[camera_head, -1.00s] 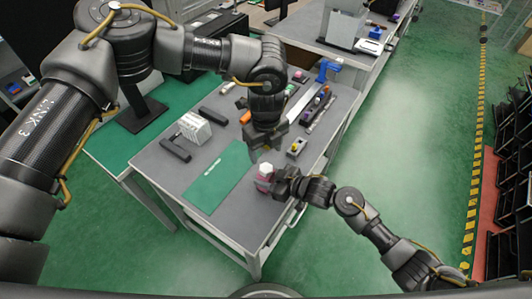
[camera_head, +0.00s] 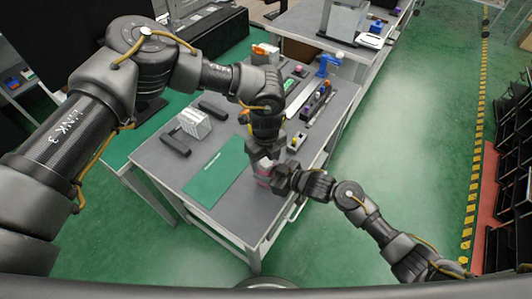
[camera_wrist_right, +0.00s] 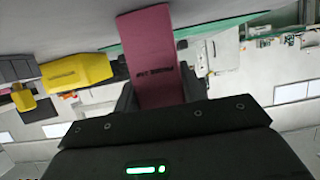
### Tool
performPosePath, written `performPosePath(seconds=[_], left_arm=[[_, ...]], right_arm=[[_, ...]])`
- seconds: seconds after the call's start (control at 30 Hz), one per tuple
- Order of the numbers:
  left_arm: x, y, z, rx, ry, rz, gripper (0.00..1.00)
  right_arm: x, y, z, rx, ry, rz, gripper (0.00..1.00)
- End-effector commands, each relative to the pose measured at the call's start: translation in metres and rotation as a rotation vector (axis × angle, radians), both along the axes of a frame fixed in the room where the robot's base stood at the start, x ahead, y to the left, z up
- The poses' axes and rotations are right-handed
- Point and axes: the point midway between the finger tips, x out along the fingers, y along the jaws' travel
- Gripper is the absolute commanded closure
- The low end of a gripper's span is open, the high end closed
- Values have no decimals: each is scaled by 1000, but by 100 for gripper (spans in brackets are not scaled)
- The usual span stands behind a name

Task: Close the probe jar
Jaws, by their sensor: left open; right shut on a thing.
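The probe jar (camera_head: 263,179) is a pink-red container with a pale top, standing at the front right part of the table. Its pink side with dark lettering also shows in the right wrist view (camera_wrist_right: 155,55). My right gripper (camera_head: 275,179) is shut on the jar from the right. My left gripper (camera_head: 262,156) is open and points down right at the jar's top. It hides much of the top, so I cannot tell whether it touches it or how the lid sits.
A green mat (camera_head: 217,172) lies left of the jar. A white rack (camera_head: 194,123) and black blocks stand behind it. A small yellow-topped fixture (camera_head: 296,142) is behind the jar to the right, and a black holder (camera_head: 315,102) is farther back. The table front is clear.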

Motion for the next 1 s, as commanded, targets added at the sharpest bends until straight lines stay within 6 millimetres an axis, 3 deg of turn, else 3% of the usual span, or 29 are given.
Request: performPosePath(seconds=[0.33,0.7,1.0], left_arm=[[0,0,-3,0,0,-1,39],[0,0,-2,-1,1,0,86],[0,0,-3,0,2,-252,87]], right_arm=[[0,0,0,0,0,0,100],[0,0,0,0,0,0,100],[0,0,0,0,0,0,100]])
